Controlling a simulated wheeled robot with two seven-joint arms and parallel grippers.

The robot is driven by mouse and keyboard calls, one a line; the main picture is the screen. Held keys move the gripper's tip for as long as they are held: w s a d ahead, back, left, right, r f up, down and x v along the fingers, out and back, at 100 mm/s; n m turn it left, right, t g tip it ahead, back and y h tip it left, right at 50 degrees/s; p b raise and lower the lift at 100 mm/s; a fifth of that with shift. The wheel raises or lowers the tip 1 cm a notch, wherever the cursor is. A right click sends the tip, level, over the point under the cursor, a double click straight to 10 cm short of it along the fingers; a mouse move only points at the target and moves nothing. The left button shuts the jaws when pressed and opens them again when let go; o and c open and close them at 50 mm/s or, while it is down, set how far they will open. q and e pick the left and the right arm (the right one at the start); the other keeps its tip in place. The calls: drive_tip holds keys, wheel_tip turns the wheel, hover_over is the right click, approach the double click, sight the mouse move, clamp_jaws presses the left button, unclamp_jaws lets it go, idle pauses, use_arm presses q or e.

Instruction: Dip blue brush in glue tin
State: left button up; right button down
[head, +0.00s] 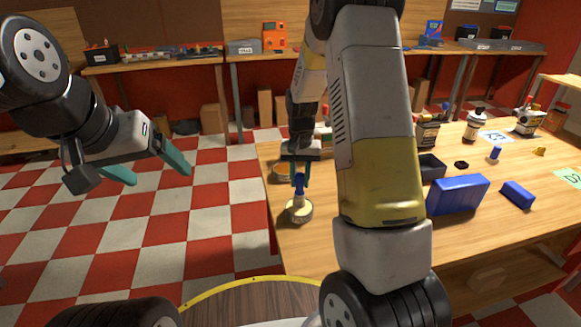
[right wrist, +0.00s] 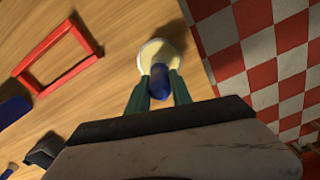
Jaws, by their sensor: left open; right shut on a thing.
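The blue brush (head: 299,183) is held roughly upright between the fingers of my right gripper (head: 301,172), near the table's left edge. The glue tin (head: 299,212), a short pale round tin, stands directly below the brush. The brush's lower end meets the tin's top; I cannot tell how deep it sits. In the right wrist view, my right gripper (right wrist: 158,86) is shut on the blue handle (right wrist: 160,76), with the pale tin (right wrist: 158,48) just beyond. My left gripper (head: 146,170) is open and empty over the checkered floor, left of the table.
A red frame (right wrist: 58,58) lies on the wooden table (head: 285,242). A blue box (head: 458,194), a smaller blue block (head: 517,194) and a dark bin (head: 431,166) are to the right. Several bottles stand at the back. My right arm hides the table's middle.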

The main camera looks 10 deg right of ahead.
drive_tip(key=shift+f, duration=0.55)
idle(1.7)
drive_tip(key=shift+r, duration=3.55)
